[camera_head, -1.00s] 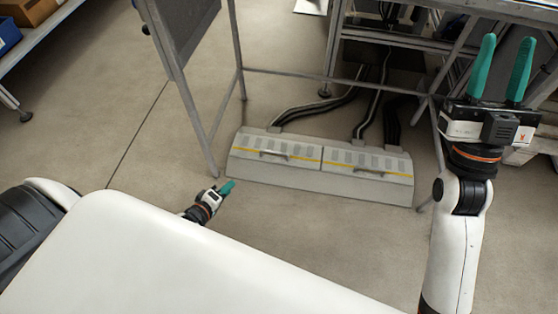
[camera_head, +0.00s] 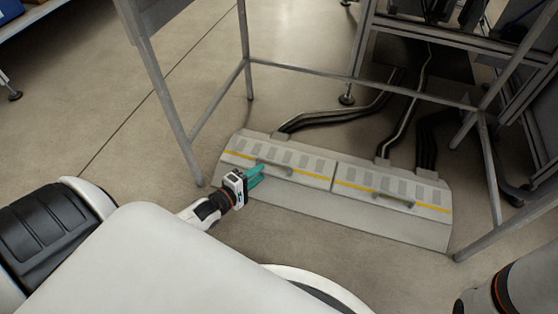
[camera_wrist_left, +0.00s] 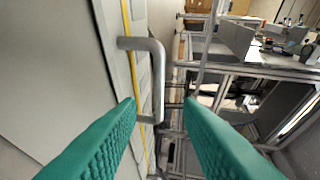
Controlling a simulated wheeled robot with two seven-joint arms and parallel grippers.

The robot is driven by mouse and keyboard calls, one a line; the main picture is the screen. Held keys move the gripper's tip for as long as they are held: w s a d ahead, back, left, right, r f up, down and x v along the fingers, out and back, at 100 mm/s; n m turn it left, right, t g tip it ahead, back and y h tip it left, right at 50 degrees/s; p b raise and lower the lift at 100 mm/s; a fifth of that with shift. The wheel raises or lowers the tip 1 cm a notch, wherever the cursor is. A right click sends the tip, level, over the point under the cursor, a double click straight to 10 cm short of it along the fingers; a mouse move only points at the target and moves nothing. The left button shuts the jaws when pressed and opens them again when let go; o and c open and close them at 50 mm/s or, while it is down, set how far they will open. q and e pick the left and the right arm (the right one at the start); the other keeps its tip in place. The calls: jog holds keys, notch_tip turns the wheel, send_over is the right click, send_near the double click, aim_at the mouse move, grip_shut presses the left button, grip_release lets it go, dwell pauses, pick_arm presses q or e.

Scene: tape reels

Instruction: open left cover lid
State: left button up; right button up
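The left cover lid (camera_head: 300,160) is the left half of a low grey floor cover with a yellow stripe and a metal handle (camera_head: 274,167). It lies shut beside the right lid (camera_head: 388,190). My left gripper (camera_head: 257,174) is at the front left of the left lid, its green fingers close to the handle. In the left wrist view the fingers (camera_wrist_left: 160,125) are spread wide and empty, and the handle (camera_wrist_left: 157,80) stands ahead between their lines, not gripped. My right gripper is out of view; only part of my right arm shows at the lower right.
A metal frame stands over the cover, with one leg (camera_head: 165,100) close to my left arm and another (camera_head: 490,175) at the right. Black cables (camera_head: 330,115) run out behind the cover. The floor in front of the cover is clear.

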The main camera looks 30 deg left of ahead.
aim_at(272, 163)
pick_arm(q)
jog(key=b+x, duration=0.5)
jog(key=x, duration=0.4)
jog(key=shift+f, duration=0.15)
jog(key=shift+w+d, duration=0.1)
jog(key=shift+w, duration=0.2)
grip_shut()
